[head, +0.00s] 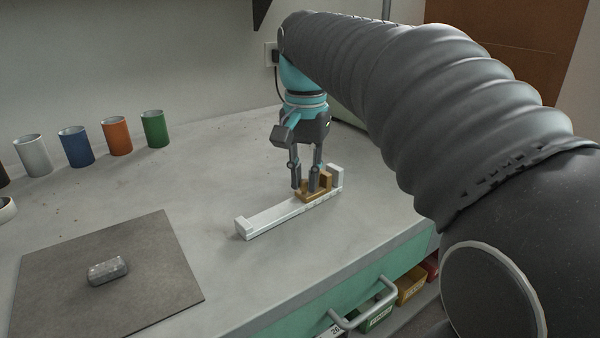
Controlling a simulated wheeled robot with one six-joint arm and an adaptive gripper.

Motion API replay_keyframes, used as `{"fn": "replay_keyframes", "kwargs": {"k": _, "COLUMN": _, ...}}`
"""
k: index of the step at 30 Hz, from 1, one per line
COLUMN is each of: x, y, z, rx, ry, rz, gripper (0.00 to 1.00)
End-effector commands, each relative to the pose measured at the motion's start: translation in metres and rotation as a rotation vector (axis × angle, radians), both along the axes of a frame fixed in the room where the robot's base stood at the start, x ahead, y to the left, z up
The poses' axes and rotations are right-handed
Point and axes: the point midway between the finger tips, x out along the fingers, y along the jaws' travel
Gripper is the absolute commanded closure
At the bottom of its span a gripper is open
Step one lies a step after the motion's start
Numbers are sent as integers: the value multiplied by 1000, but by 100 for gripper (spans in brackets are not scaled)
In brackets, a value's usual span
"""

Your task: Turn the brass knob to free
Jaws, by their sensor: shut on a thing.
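The brass piece (326,182), which I take for the knob, sits near the far right end of a white rail-like base (275,220) on the bench. My gripper (306,187) points down over it, with its fingers closed on the brass piece. The fingers hide part of the brass piece. The white base has a raised block at each end. I see no readable marking for free on it.
Several cups, including a blue cup (76,147) and a green cup (155,129), stand at the back left. A drawer handle (365,305) juts from the bench front.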

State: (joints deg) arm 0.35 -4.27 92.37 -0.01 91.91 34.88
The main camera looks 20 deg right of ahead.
Motion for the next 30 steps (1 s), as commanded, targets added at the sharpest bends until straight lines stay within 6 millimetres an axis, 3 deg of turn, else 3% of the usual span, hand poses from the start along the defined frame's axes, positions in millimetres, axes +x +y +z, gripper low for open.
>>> {"fn": "replay_keyframes", "kwargs": {"k": 1, "x": 0, "y": 0, "z": 0, "rx": 0, "ry": 0, "rz": 0, "gripper": 100}}
{"fn": "replay_keyframes", "kwargs": {"k": 2, "x": 0, "y": 0, "z": 0, "rx": 0, "ry": 0, "rz": 0, "gripper": 77}}
{"fn": "replay_keyframes", "kwargs": {"k": 4, "x": 0, "y": 0, "z": 0, "rx": 0, "ry": 0, "rz": 0, "gripper": 60}}
{"fn": "replay_keyframes", "kwargs": {"k": 5, "x": 0, "y": 0, "z": 0, "rx": 0, "ry": 0, "rz": 0, "gripper": 56}}
{"fn": "replay_keyframes", "kwargs": {"k": 17, "x": 1, "y": 0, "z": 6, "rx": 0, "ry": -1, "rz": -1, "gripper": 56}}
{"fn": "replay_keyframes", "kwargs": {"k": 30, "x": 2, "y": 0, "z": 81, "rx": 0, "ry": -4, "rz": -1, "gripper": 56}}
